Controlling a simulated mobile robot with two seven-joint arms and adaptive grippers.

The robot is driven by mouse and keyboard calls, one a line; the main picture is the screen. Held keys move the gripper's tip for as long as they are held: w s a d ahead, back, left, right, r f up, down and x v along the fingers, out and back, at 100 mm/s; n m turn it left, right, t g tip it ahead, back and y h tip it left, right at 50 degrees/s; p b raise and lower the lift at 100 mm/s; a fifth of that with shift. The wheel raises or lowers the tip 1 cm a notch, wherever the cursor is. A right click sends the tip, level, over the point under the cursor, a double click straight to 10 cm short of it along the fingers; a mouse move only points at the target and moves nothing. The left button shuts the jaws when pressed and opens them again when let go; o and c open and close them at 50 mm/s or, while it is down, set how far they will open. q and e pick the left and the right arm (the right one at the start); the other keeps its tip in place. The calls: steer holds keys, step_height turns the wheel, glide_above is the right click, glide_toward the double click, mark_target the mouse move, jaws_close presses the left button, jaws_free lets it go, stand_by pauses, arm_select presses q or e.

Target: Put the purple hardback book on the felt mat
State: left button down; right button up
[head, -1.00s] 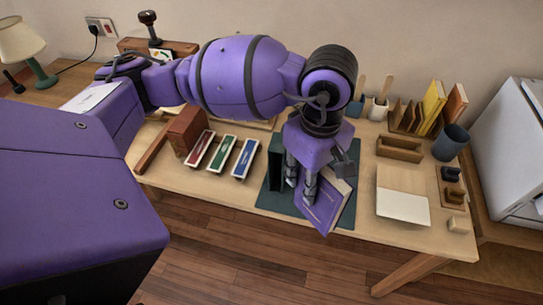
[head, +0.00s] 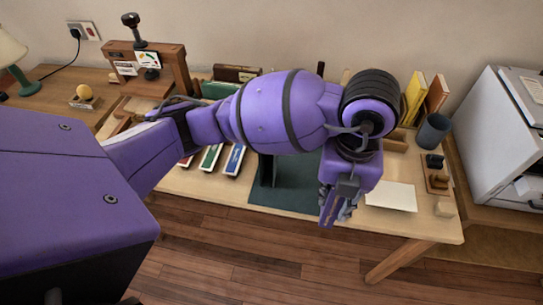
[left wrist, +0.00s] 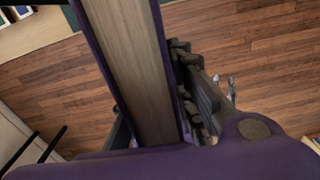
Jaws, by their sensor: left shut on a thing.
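The purple hardback book (head: 327,206) is in my left gripper (head: 338,210), at the right edge of the felt mat in the head view. The arm hides most of the book there. In the left wrist view the book (left wrist: 138,65) stands edge-on between the dark fingers, its pale page block showing between purple covers. The felt mat (head: 290,200) is dark green and lies on the table's front part, partly hidden by my arm. The book appears held above the tabletop, near the front edge; the exact height is unclear. My right gripper is not in view.
A dark upright bookend-like block (head: 267,171) stands on the mat's left part. Blue (head: 234,160) and green (head: 210,158) boxes lie left of it. A pale board (head: 390,196) lies right of the gripper, with a dark cup (head: 432,131) behind.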

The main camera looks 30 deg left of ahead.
arm_select(q)
steer(key=w+a+f, duration=0.9)
steer(key=a+f, duration=0.1)
steer(key=f, duration=0.2)
steer(key=shift+w+f+b, duration=0.25)
steer(key=shift+f+b, duration=0.15)
steer(key=shift+b, duration=0.05)
steer(key=shift+a+f, duration=0.1)
steer(key=shift+f, duration=0.05)
steer(key=c, duration=1.5)
jaws_free()
